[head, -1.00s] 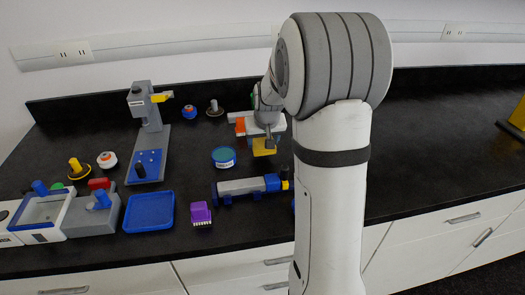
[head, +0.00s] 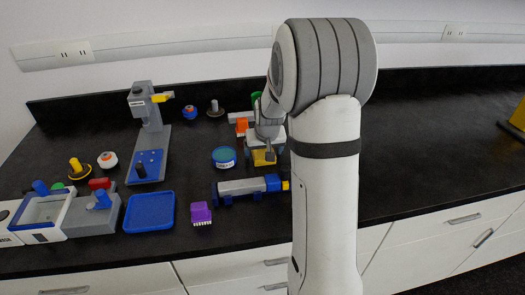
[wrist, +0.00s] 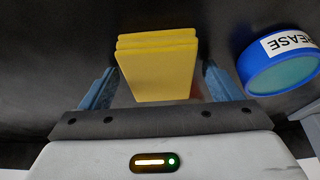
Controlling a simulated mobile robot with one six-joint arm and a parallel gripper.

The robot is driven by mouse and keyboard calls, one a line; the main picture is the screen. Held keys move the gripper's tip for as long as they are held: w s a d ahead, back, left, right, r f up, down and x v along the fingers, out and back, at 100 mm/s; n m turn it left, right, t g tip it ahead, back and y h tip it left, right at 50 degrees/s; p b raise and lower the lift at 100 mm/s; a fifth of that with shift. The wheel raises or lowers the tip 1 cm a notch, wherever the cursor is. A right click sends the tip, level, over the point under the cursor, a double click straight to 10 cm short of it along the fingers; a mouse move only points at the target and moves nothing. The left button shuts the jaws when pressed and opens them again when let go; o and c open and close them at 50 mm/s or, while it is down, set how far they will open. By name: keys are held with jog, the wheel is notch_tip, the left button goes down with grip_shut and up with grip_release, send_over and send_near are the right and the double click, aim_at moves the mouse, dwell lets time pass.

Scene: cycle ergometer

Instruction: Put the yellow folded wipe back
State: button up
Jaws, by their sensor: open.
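The yellow folded wipe (wrist: 158,70) is a flat stack of several layers. In the wrist view it lies between the two blue-grey fingers of my gripper (wrist: 160,84), with a gap on each side. My gripper is open and not closed on it. In the head view the wipe (head: 263,158) shows just below my gripper (head: 265,148) on the dark bench, partly hidden by it. Whether the fingers reach the bench top cannot be told.
A blue-rimmed grease tin (head: 224,157) stands left of my gripper, also in the wrist view (wrist: 280,66). A grey and blue tool (head: 248,187) lies in front. A purple block (head: 201,213), a blue tray (head: 149,212) and a grey stand (head: 149,130) are further left.

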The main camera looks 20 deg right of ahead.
jog(key=shift+r, duration=0.45)
jog(key=d+v, duration=0.1)
jog(key=v, duration=1)
jog(key=s+a+n+g, duration=0.1)
jog(key=s+a, duration=0.5)
jog(key=s, duration=0.6)
jog(key=s+a+f+n, duration=0.1)
jog(key=s+a, duration=0.5)
jog(key=s, duration=0.6)
jog(key=shift+a+g+y, duration=0.2)
jog(key=shift+g+y, duration=0.2)
